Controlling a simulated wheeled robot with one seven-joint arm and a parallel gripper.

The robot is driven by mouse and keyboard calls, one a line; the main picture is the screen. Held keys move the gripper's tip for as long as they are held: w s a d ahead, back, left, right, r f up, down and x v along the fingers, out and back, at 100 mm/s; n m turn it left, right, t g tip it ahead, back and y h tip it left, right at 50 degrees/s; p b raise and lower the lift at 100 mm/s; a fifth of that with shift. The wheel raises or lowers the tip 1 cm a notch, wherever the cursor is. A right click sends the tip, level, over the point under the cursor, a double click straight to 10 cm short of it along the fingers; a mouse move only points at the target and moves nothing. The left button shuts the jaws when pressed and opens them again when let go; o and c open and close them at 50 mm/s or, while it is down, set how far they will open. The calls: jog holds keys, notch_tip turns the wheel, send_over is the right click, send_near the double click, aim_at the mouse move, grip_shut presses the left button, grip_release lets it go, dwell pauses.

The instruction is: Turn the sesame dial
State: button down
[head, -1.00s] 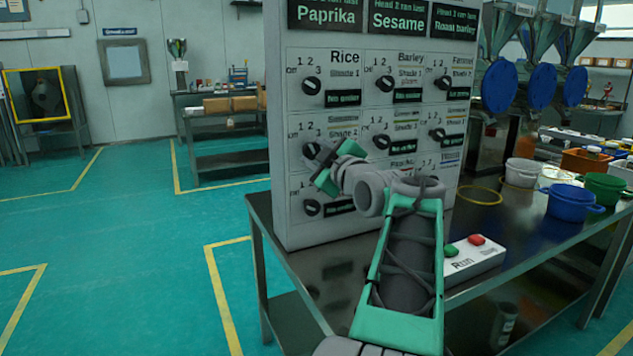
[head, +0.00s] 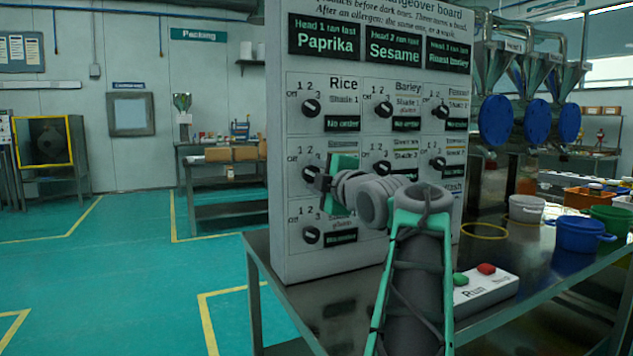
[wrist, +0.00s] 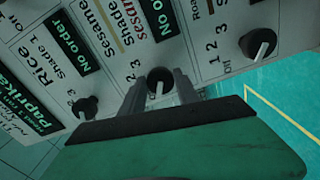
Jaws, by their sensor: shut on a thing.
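The changeover board (head: 375,235) stands upright on the table, with rows of black dials. The sesame dial (wrist: 158,78) is in the left column, second row, below the Rice dial (head: 311,108). In the wrist view, my gripper (wrist: 160,92) has one grey finger on each side of the sesame dial, closed on it. A pale pointer line shows on the dial's face; the number it points at is not clear, as the fingers cover part of the scale. In the head view my gripper (head: 318,181) hides most of the sesame label.
Another dial (head: 311,235) sits just below, and more fill the columns to the right. A Run box (head: 485,285) with green and red buttons lies on the table (head: 345,300) near my forearm. A blue pot (head: 580,235) stands further right. Floor at left is clear.

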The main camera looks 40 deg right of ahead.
dwell(0.3)
jog(key=c, duration=0.9)
grip_release()
jog(key=v, duration=0.7)
jog(key=shift+s+p, duration=0.4)
jog(key=shift+p, duration=0.05)
jog(key=shift+a, duration=0.15)
